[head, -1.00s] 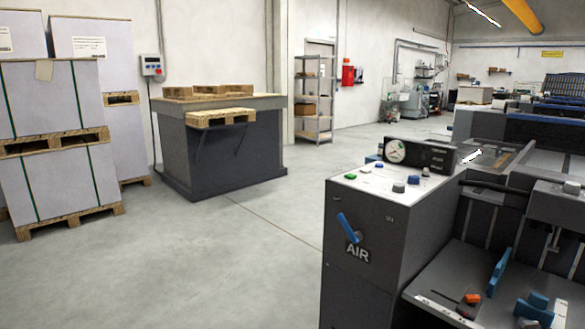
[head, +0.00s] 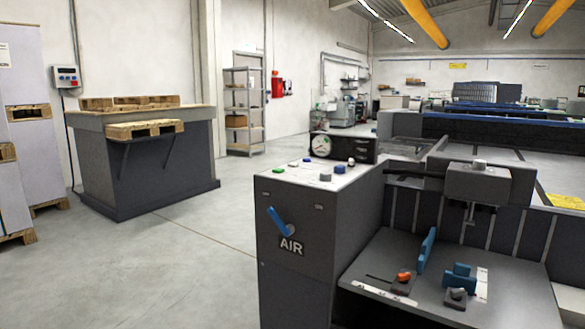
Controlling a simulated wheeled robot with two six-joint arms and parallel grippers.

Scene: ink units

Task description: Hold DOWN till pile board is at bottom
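A dark grey machine cabinet (head: 300,248) marked AIR stands right of centre in the head view. Its light top panel (head: 310,176) carries several small buttons and knobs, among them a green one (head: 278,170) and blue ones. I cannot read any button label, so I cannot tell which is DOWN. A blue lever (head: 280,222) sits on the cabinet's front. A round gauge (head: 322,146) stands behind the panel. I cannot make out the pile board. Neither of my grippers is in view.
A feed table (head: 400,250) with blue and orange parts adjoins the cabinet on the right. A dark bench (head: 150,170) with pallets stands back left, near wrapped stacks (head: 20,90). A wall control box (head: 66,77) hangs behind. The floor (head: 170,260) between is clear.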

